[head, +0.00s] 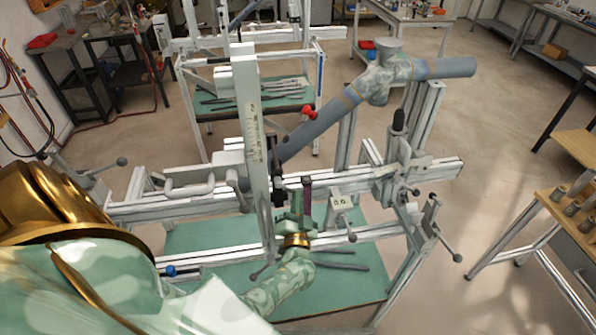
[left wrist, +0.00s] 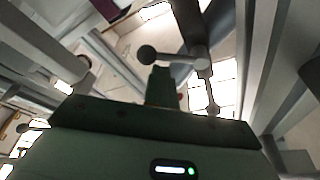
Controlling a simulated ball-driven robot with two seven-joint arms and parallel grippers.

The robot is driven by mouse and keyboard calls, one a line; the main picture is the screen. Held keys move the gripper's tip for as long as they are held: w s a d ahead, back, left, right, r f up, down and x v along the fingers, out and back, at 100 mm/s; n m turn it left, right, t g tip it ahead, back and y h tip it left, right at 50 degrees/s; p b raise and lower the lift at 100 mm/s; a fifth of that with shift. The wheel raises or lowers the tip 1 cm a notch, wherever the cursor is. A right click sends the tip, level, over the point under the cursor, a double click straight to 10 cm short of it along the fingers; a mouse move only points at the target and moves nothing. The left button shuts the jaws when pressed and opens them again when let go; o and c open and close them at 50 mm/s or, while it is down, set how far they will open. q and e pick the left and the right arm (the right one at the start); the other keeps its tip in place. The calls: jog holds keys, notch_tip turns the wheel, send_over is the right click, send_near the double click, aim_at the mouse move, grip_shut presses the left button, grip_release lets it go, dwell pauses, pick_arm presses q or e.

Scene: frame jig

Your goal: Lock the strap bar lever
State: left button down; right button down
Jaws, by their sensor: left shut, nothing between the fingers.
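My left gripper (head: 291,212) is shut and empty in the middle of the frame jig (head: 370,225), just right of the upright scale bar (head: 252,130). Its fingertips also show in the left wrist view (left wrist: 161,78), close below a ball-ended lever (left wrist: 172,57) in the picture. I cannot tell whether they touch it. In the head view a purple handle (head: 307,195) stands beside the fingers, and a black-handled clamp (head: 398,122) stands farther right. I cannot tell which lever belongs to the strap bar, or whether it is locked. My right gripper is not in view.
A grey tube (head: 330,115) slopes up across the jig to a joint (head: 385,75). A green shelf (head: 350,285) lies below the rails. A side table (head: 575,215) stands at right.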

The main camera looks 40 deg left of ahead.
pick_arm(q)
jog(key=shift+s+a+f+m+h, duration=0.15)
jog(key=shift+m+h, duration=0.1)
jog(key=shift+m, duration=0.4)
jog(key=shift+w+f+m+h, duration=0.1)
jog(key=shift+m+h, duration=0.15)
jog(key=shift+m, duration=0.4)
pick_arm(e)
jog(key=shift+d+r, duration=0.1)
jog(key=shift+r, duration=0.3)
pick_arm(q)
jog(key=shift+p, duration=0.3)
